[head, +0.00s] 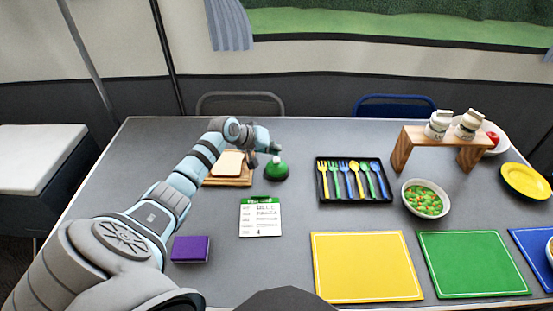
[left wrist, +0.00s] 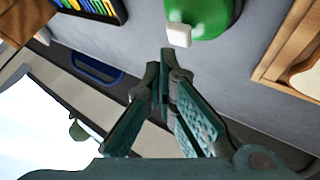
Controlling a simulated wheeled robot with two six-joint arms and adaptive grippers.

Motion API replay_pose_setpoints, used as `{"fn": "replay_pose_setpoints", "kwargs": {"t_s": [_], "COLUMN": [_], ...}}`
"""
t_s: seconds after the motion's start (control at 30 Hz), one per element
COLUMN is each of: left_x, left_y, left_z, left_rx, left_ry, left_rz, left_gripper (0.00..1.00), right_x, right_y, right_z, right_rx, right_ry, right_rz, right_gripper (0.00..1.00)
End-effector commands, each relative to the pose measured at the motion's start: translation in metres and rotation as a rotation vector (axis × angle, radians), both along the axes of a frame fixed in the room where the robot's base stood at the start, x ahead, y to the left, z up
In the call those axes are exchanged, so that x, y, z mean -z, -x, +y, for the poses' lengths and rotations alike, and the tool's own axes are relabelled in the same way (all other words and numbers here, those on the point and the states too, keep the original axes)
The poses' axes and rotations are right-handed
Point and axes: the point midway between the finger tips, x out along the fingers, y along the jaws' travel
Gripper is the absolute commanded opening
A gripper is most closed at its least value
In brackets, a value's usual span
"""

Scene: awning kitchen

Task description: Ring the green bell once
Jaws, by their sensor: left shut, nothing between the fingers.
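The green bell (head: 276,170) stands on the grey table, left of the cutlery tray, with a small pale knob on top. My left gripper (head: 273,147) is just above and behind it in the head view, its fingers shut and empty. In the left wrist view the bell (left wrist: 208,18) is at the top edge, partly cut off, with its white knob (left wrist: 178,35) close to the fingertips of the left gripper (left wrist: 165,58). A small gap shows there; contact cannot be told from the head view. My right gripper is not in view.
A wooden board (head: 232,182) with bread lies left of the bell, partly behind my arm. A cutlery tray (head: 355,199) is to the right. A note card (head: 260,218) and purple block (head: 190,249) lie nearer. A white bowl (head: 425,213) stands farther right.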

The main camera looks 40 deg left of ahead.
Motion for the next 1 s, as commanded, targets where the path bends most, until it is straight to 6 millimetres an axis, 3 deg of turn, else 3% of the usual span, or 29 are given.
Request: {"fn": "replay_pose_setpoints", "kwargs": {"t_s": [1.0], "left_x": [0.013], "left_y": [0.000], "left_z": [-0.001], "left_rx": [0.001], "left_ry": [0.000], "left_rz": [0.001], "left_gripper": [0.00], "right_x": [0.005], "right_y": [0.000], "right_z": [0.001], "right_rx": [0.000], "right_ry": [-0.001], "right_rz": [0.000], "right_gripper": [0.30]}}
